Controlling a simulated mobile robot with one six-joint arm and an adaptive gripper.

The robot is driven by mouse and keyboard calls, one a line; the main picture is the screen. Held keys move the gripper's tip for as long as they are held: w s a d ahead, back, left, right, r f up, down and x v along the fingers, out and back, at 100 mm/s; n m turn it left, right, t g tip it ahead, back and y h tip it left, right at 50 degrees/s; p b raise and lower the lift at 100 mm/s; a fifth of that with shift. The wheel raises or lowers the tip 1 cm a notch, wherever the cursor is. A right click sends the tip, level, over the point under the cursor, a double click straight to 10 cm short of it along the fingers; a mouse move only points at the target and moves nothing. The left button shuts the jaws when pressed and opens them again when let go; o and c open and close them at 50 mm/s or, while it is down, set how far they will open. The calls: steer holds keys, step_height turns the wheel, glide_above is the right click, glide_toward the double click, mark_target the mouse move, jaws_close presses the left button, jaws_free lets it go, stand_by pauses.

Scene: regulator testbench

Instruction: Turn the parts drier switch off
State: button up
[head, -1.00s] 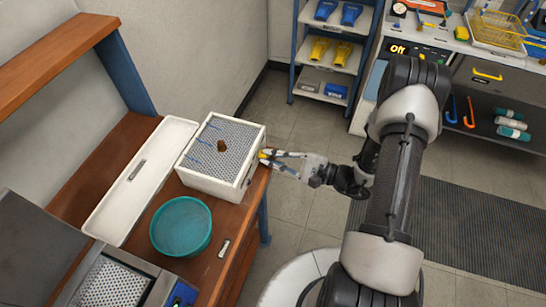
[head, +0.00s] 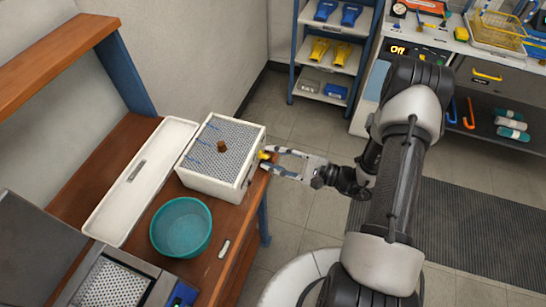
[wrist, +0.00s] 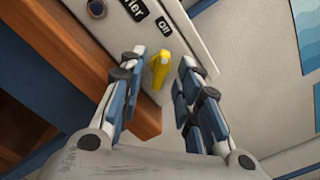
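The parts drier (head: 213,187) is a white box with a perforated top, on the wooden bench. Its front panel (wrist: 118,8) shows in the wrist view with a partly cut-off name label. Its yellow switch lever (wrist: 159,70) points up toward a small black label (wrist: 164,26) that seems to read "Off". The lever also shows small in the head view (head: 265,155). My gripper (head: 270,160) is open in front of the panel. In the wrist view my gripper (wrist: 157,75) has its fingers on either side of the lever, apparently clear of it.
A white tray (head: 112,215) and a teal bowl (head: 180,228) are on the bench beside the drier. A brown piece (head: 222,146) lies on the drier's top. A round knob (wrist: 97,8) is on the panel. The floor right of the bench is clear.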

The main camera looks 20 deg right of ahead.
steer(key=v, duration=1.1)
steer(key=shift+s+d, duration=0.15)
steer(key=shift+d, duration=0.05)
steer(key=s+a+r+n+g+h, duration=0.4)
steer(key=s+a+r+n+g, duration=0.3)
steer(key=a+r+n+g, duration=0.45)
steer(key=s+d+r+n+t+h, duration=0.2)
steer(key=s+r+n+t+h, duration=0.3)
steer(key=r+h, duration=0.5)
steer(key=shift+s+r+h, duration=0.3)
steer(key=shift+s+r, duration=0.6)
steer(key=shift+s, duration=0.15)
steer(key=shift+n+t, duration=0.25)
